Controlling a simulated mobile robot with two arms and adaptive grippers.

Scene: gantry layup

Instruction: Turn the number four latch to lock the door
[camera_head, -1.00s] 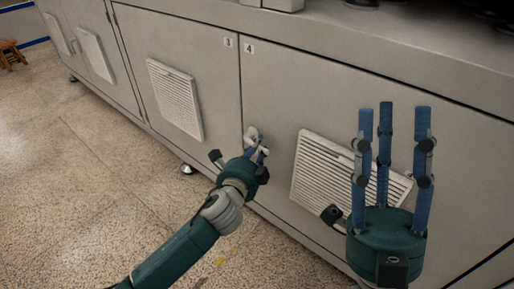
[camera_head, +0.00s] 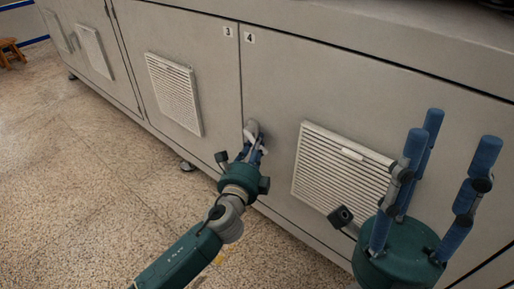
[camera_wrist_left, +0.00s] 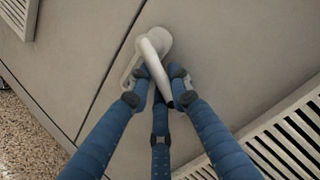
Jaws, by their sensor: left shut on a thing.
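The number four door (camera_head: 285,85) is a grey panel with a white "4" label (camera_head: 249,38) at its upper left corner. Its light grey latch (camera_head: 251,129) sits near the door's left edge. My left gripper (camera_head: 253,151) is at the latch, its blue fingers closed around the handle. In the left wrist view the latch handle (camera_wrist_left: 153,58) slants down from its round base, between the fingertips of my left gripper (camera_wrist_left: 160,92). My right gripper (camera_head: 440,160) is open and empty, fingers pointing up, in front of the door's right part.
A louvred vent (camera_head: 340,170) is on the door right of the latch. The number three door (camera_head: 190,60) with its own vent (camera_head: 174,95) adjoins on the left. A wooden stool (camera_head: 12,52) stands far left.

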